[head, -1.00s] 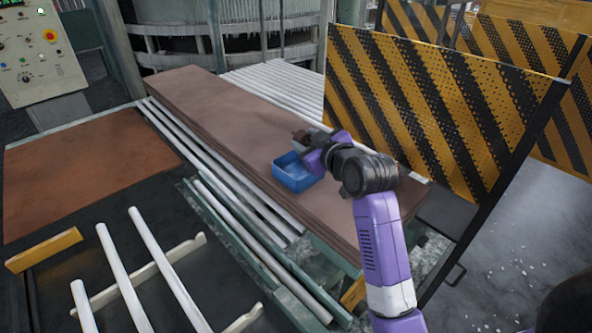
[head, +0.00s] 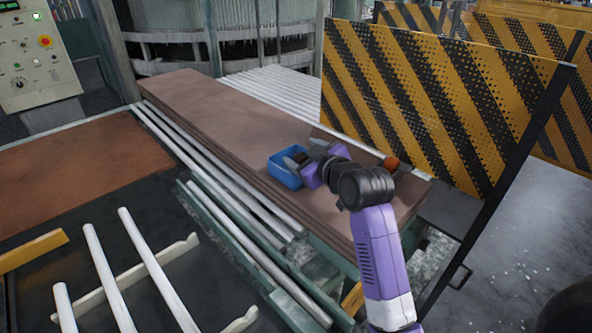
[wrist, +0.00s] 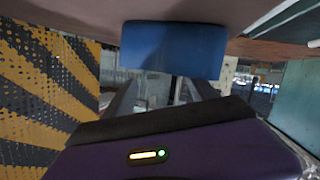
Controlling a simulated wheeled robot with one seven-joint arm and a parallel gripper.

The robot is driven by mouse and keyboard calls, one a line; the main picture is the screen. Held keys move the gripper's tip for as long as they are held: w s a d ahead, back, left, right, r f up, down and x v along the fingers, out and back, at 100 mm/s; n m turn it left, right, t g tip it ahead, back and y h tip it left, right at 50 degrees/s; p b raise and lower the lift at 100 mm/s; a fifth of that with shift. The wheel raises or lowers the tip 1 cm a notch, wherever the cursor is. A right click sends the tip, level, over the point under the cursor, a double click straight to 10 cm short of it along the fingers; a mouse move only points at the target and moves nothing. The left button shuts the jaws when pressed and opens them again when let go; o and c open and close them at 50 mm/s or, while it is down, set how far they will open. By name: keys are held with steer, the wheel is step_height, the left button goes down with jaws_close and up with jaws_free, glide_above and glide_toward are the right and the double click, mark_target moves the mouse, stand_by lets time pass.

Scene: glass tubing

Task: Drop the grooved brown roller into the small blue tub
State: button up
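The small blue tub (head: 285,174) stands on the brown boards. In the wrist view the tub (wrist: 174,48) shows beyond my fingers. My gripper (head: 303,154) is at the tub's right and far side, its fingers reaching over the rim. The fingers are spread, with no object visible between them in the wrist view (wrist: 160,92). A dark brown piece, apparently the grooved roller (head: 301,157), shows between the fingers at the tub's opening. It is mostly hidden, and I cannot tell whether it rests on the tub floor.
An orange-brown object (head: 391,163) sits on the boards right of my wrist. The brown board stack (head: 210,110) is clear to the left. A striped yellow-black barrier (head: 430,95) stands close behind my arm. White tubes (head: 110,275) lie at the front left.

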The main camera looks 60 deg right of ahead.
steer(key=b+v, duration=0.1)
steer(key=v, duration=0.7)
stand_by(0.7)
